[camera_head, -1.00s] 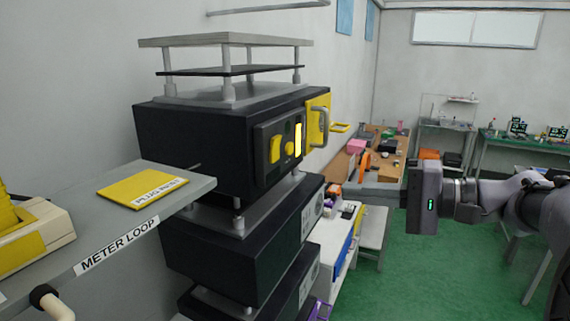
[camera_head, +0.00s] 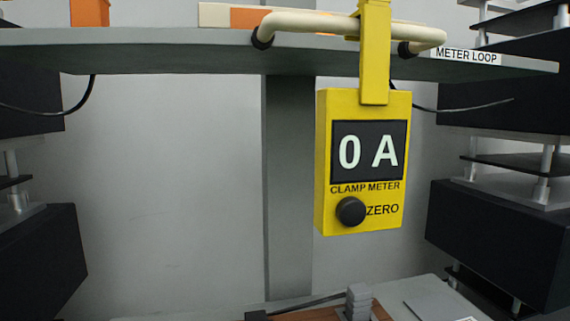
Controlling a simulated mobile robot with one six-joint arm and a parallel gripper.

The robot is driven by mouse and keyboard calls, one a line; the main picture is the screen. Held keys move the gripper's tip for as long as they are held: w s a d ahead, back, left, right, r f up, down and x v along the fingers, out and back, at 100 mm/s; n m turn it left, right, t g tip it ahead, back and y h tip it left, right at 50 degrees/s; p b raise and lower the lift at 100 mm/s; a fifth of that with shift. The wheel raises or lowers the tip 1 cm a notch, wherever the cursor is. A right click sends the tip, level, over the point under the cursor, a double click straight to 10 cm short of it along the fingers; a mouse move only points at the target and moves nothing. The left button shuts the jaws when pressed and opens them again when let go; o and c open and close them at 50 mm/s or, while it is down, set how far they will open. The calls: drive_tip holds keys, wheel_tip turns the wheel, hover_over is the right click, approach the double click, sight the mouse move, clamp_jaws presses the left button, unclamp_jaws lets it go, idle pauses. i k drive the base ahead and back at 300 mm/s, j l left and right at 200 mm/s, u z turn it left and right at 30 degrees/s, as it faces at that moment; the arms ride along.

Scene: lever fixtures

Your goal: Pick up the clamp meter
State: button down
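The clamp meter (camera_head: 329,208) is a yellow box with a dark display reading "0 A" and a black knob (camera_head: 351,211) beside the word ZERO. It hangs upright below the front edge of a grey shelf (camera_head: 160,50), near the middle right of the head view. Its yellow upper strap (camera_head: 375,65) rises past a cream bar (camera_head: 310,22) fixed to the shelf edge. My gripper is not in this view.
A "METER LOOP" label (camera_head: 466,57) marks the shelf edge at right. Dark equipment boxes stand at left (camera_head: 40,260) and right (camera_head: 500,240). A lower surface (camera_head: 430,300) with a brown block (camera_head: 310,314) lies beneath the meter. The space in front of the wall left of the meter is clear.

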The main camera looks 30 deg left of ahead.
sight(362, 134)
drive_tip(key=k+j+u, duration=0.15)
drive_tip(key=u, duration=0.3)
drive_tip(key=k+j+u, duration=0.1)
drive_tip(key=u, duration=0.3)
drive_tip(key=j, duration=0.1)
